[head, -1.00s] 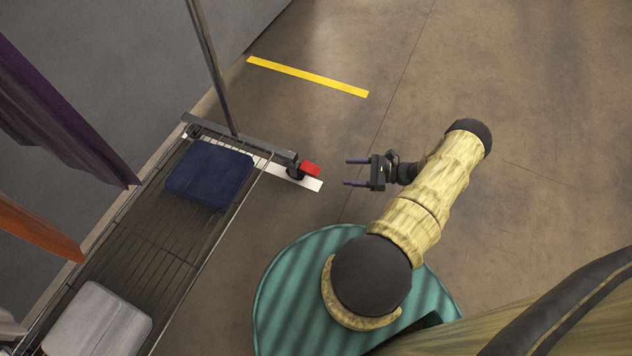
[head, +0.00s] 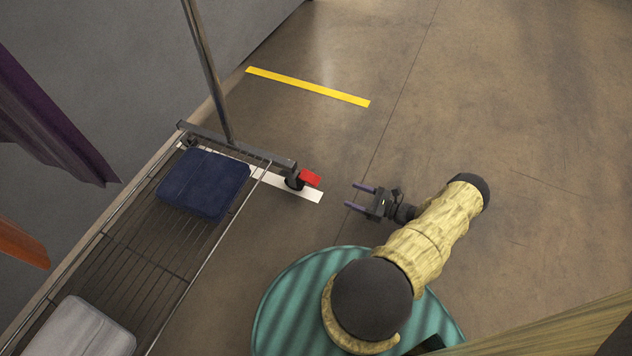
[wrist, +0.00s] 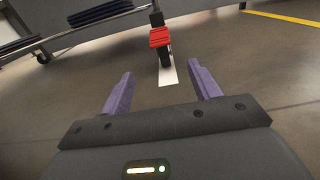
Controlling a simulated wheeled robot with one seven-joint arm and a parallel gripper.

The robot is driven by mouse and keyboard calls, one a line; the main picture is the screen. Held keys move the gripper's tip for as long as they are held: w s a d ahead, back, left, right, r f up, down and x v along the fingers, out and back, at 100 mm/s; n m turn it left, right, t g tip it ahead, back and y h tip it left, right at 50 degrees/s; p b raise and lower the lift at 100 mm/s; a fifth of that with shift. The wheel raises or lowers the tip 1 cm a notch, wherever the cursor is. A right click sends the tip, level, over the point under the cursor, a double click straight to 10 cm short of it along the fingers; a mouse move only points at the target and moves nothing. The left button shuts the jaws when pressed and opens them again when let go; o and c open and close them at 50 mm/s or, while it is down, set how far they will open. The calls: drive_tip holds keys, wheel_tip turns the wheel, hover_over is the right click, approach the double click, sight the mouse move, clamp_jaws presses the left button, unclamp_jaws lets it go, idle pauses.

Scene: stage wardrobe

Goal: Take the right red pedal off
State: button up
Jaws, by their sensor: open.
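The red pedal (head: 310,177) sits on a caster at the right end of the rack's base bar, just above the floor over a white strip. In the wrist view the red pedal (wrist: 160,38) is ahead, in line with the space between the fingers. My gripper (head: 360,197) is open and empty, to the right of the pedal and apart from it, fingers pointing left towards it. Both purple fingers show in the wrist view (wrist: 163,88) with bare floor and part of the white strip between them.
The wire rack shelf (head: 135,250) holds a folded navy cloth (head: 204,182) and a folded pale cloth (head: 80,330). A metal post (head: 205,70) rises from the base bar. A white strip (head: 308,194) and a yellow strip (head: 307,86) lie on the floor. Floor right of the pedal is clear.

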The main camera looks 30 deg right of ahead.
sight(316, 180)
drive_tip(key=b+x, duration=0.5)
drive_tip(key=x, duration=0.9)
drive_tip(key=shift+a+f, duration=0.1)
drive_tip(key=shift+w+a+b, duration=0.2)
drive_tip(key=shift+w+b, duration=0.1)
drive_tip(key=shift+w, duration=0.05)
drive_tip(key=c, duration=1)
